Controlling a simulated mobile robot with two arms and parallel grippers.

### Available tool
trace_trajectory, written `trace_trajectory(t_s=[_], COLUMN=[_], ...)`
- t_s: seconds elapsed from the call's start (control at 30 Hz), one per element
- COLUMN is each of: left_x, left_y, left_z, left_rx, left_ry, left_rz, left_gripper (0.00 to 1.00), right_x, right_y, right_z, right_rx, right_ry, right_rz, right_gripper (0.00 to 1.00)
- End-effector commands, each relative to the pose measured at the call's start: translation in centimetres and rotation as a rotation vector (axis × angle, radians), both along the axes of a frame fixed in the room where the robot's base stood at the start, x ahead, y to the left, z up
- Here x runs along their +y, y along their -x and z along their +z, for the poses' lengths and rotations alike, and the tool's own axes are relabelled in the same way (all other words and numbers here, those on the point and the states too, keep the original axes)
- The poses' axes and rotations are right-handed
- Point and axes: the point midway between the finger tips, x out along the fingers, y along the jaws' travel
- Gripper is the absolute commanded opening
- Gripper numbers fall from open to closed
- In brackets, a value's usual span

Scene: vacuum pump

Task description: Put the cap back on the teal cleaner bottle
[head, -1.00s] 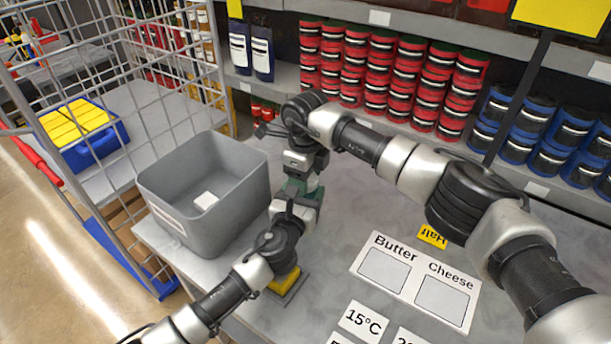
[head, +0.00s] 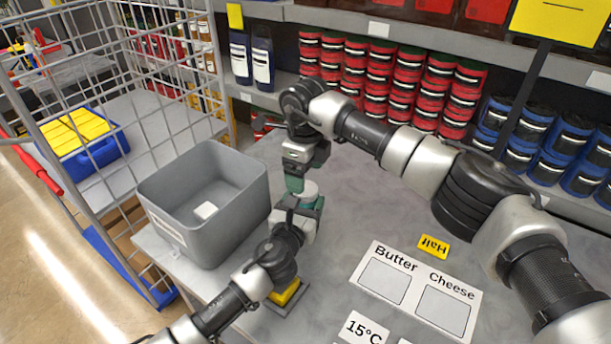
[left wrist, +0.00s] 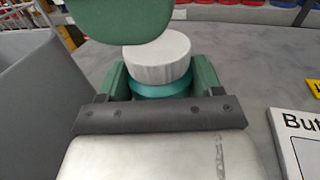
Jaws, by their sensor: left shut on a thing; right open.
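The teal cleaner bottle (left wrist: 160,88) is between the fingers of my left gripper (left wrist: 165,85), which is shut on it. Only its teal upper part shows in the left wrist view. The white cap (left wrist: 158,57) sits upright on top of the bottle; the threads are hidden. In the head view the cap (head: 308,190) shows just above my left gripper (head: 307,205). My right gripper (head: 297,184) is open, close above and beside the cap. One green finger of it (left wrist: 120,18) shows in the left wrist view, apart from the bottle body.
A grey bin (head: 205,212) with a small white item (head: 205,210) inside stands left of the grippers. A yellow block (head: 285,293) is beneath my left arm. A Butter and Cheese card (head: 415,285) lies right. Shelves of jars line the back.

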Motion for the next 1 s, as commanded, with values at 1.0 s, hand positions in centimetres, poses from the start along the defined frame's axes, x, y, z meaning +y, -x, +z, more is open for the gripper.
trace_trajectory(t_s=[1.0], left_x=[0.0], left_y=[0.0], left_z=[0.0], left_rx=[0.000], left_ry=[0.000], left_rz=[0.000], left_gripper=[0.00], right_x=[0.0], right_y=[0.0], right_z=[1.6], right_rx=[0.003], right_ry=[-0.001], right_rz=[0.283], right_gripper=[0.67])
